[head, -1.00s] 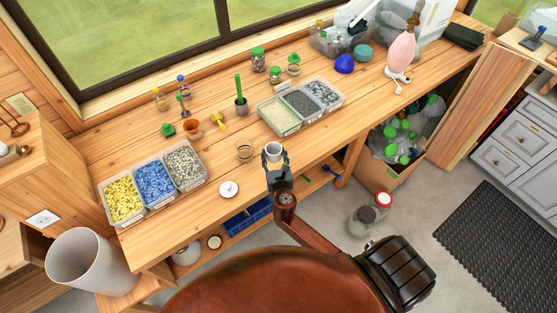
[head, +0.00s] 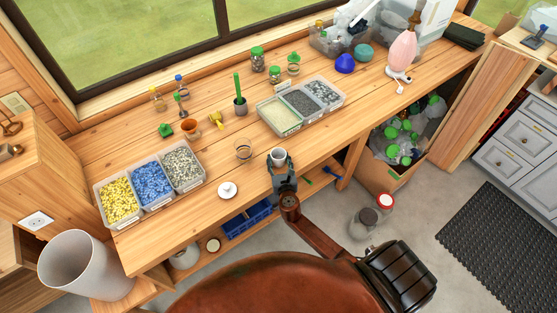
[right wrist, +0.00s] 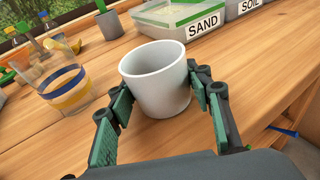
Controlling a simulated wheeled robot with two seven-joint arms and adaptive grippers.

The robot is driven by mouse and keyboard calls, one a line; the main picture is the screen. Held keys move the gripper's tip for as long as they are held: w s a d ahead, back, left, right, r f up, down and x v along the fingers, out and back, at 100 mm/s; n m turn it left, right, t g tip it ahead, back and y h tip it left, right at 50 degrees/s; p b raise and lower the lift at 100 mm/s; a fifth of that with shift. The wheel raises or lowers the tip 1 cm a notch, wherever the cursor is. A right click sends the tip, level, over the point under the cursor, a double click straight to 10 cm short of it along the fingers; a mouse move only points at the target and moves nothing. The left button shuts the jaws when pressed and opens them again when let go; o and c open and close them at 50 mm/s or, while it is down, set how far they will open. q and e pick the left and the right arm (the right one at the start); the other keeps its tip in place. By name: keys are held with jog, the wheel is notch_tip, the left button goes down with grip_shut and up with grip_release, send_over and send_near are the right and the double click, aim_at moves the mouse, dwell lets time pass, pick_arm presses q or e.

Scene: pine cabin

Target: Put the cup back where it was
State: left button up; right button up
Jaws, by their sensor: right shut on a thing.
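The cup, a plain light grey-white one (head: 279,155), is near the front edge of the workbench, to the right of the glass with coloured bands. It also shows in the right wrist view (right wrist: 158,82), upright between the fingers. My right gripper (head: 281,163) is shut on its sides; its green-padded fingers (right wrist: 160,98) flank the cup. The cup's base is low over the wood; I cannot tell whether it touches. My left gripper is out of view.
The banded glass (right wrist: 62,88) stands left of the cup. Behind it is a tray of sand and soil compartments (right wrist: 180,30). A white round lid (head: 228,190) lies at the front left. Bare wood surrounds the cup.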

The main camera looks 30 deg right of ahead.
jog(key=shift+f, duration=0.2)
jog(key=o, duration=1.2)
jog(key=shift+r, duration=0.15)
jog(key=shift+s+a+r, duration=0.1)
jog(key=shift+s, duration=0.15)
jog(key=v, duration=1.1)
jog(key=shift+s+p, duration=0.2)
jog(key=shift+p, duration=0.2)
jog(key=shift+r, duration=0.1)
